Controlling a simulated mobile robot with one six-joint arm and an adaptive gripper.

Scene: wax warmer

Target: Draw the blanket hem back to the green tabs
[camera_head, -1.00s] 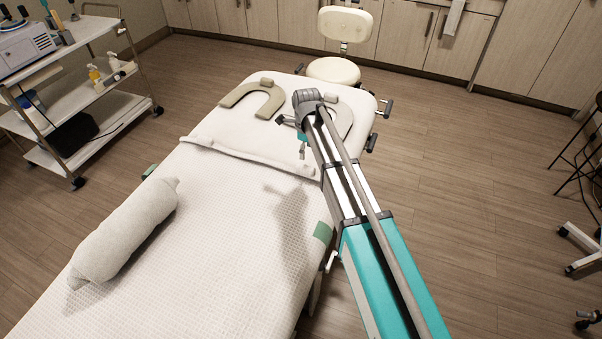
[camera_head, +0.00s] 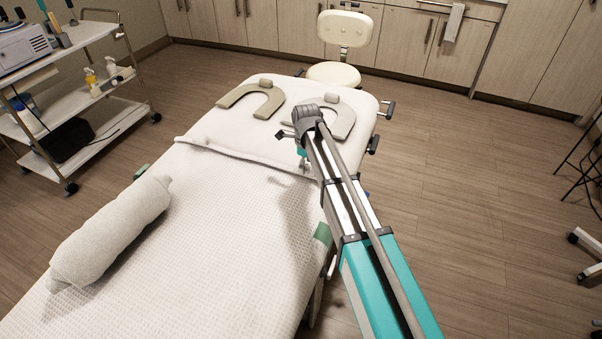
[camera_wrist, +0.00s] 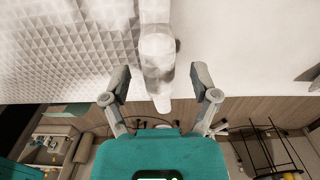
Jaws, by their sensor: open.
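The white waffle blanket (camera_head: 215,235) covers the lower part of the treatment bed. Its hem (camera_head: 235,152) is a thick rolled fold running across the bed. One green tab (camera_head: 323,234) is on the bed's right edge and another green tab (camera_head: 141,171) on its left edge, both below the hem. My gripper (camera_head: 304,164) is by the hem's right end, partly hidden by my arm. In the wrist view my gripper (camera_wrist: 160,84) is open, its fingers apart on either side of the hem's end (camera_wrist: 157,62). I cannot tell whether they touch it.
A white bolster (camera_head: 112,232) lies on the blanket's left side. Two U-shaped cushions, one beige (camera_head: 236,96) and one pale (camera_head: 345,122), lie at the head end. A trolley (camera_head: 75,105) stands left and a cream stool (camera_head: 335,73) behind.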

